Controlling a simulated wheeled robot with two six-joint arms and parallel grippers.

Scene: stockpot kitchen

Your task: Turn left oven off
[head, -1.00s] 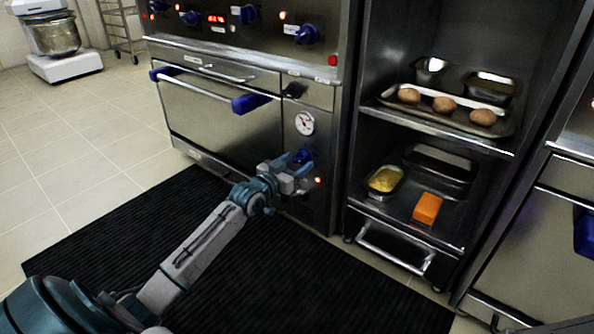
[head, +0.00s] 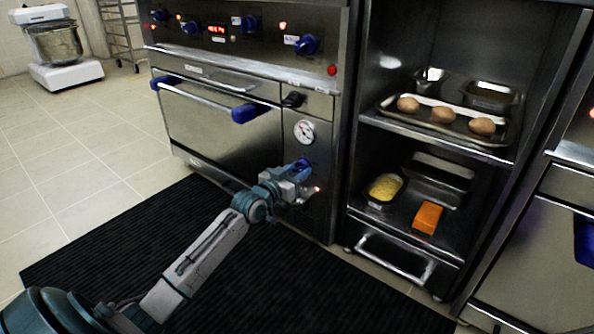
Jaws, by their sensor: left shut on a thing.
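The left oven (head: 220,125) has a steel front with a wide door and a bar handle with blue ends. A round white dial (head: 304,131) sits on the panel right of the door. Below it is a blue knob (head: 304,164), partly hidden by my left gripper (head: 299,176). The left gripper is at the knob and shut on it. A small orange-red light (head: 317,189) glows just right of the gripper. My right gripper is not in view.
A shelf rack right of the oven holds a tray of potatoes (head: 443,115), a pan of yellow food (head: 384,187) and an orange block (head: 428,217). Another steel oven (head: 535,262) stands at far right. A black mat (head: 130,235) covers the floor in front.

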